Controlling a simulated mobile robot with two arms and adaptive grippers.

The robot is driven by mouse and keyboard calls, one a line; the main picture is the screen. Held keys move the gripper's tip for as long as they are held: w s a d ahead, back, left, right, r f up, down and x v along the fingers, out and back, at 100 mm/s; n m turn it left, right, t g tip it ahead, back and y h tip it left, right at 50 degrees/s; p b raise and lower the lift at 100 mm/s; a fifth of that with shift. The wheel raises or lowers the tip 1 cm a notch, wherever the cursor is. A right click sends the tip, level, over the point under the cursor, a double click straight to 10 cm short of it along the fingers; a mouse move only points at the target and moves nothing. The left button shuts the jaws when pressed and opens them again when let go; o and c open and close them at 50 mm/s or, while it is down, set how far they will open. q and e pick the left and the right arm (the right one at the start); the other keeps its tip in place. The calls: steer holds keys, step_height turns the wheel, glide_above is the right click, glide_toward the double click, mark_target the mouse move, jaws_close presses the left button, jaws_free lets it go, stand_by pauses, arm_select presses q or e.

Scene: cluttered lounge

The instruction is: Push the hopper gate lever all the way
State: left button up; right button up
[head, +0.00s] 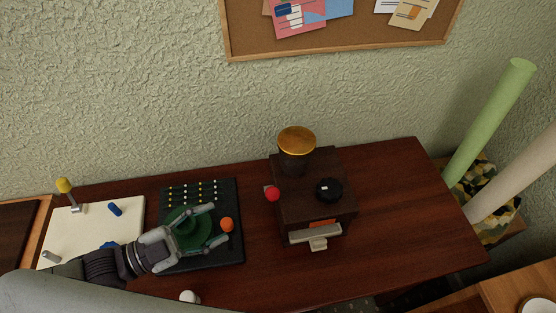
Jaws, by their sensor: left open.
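A dark brown box-shaped machine (290,213) stands on the table with an amber-topped hopper (296,158) on it. A red knob (272,194) sticks out at the machine's left side, below the hopper; it looks like the gate lever's end, but its shaft is hardly visible. My left gripper (219,224) is open over a black panel, left of the machine and apart from the red knob. An orange ball (227,224) shows near its fingertips; I cannot tell whether they touch. My right gripper is not in view.
The black panel (173,263) carries a green disc (190,243) and rows of small pegs. A cream board (72,224) with a yellow-knobbed lever (64,186) lies at the left. The machine has a black dial (328,189) and front tray (315,236). The tabletop (410,215) is clear at right.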

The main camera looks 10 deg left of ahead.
mark_target(273, 193)
arm_select(q)
steer(key=p+x, duration=0.1)
steer(key=x, duration=1.2)
steer(key=shift+w+r, duration=0.15)
steer(key=shift+w+d, duration=0.3)
steer(key=shift+d, duration=0.05)
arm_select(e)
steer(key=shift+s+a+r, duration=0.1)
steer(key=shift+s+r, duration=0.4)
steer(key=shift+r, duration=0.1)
arm_select(q)
steer(key=shift+c, duration=1)
jaws_close()
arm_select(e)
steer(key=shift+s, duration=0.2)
